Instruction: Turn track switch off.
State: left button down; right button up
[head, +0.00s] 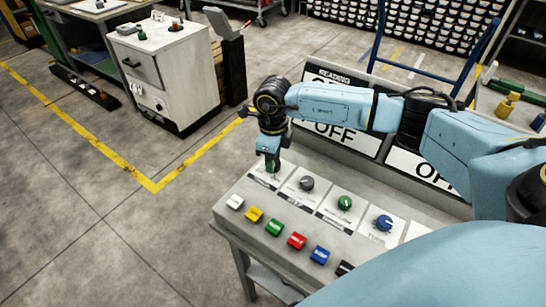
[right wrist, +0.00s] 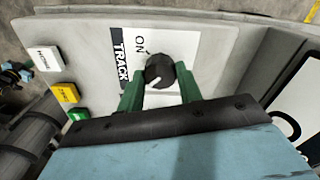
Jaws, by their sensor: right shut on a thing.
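The track switch is a black round knob (right wrist: 159,71) on a white plate labelled TRACK, with ON printed beside it, in the right wrist view. A small pointer at its edge seems to face the ON side, but it is too small to be sure. My right gripper (right wrist: 160,90) has a green finger on each side of the knob and is shut on it. In the head view the right gripper (head: 271,162) reaches down onto the far left plate of the panel and hides most of the knob. My left gripper is not in view.
The grey sloped panel (head: 228,212) carries other knobs: grey (head: 307,183), green (head: 344,203) and blue (head: 383,223). A row of coloured buttons runs along its front, including white (head: 235,203) and yellow (head: 254,215). Sign boards reading OFF (head: 340,138) stand behind. Open floor lies left.

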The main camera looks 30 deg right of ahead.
jog(key=o, duration=1)
notch_tip(320, 180, up, 14)
jog(key=shift+f, duration=0.25)
jog(key=shift+r, duration=0.1)
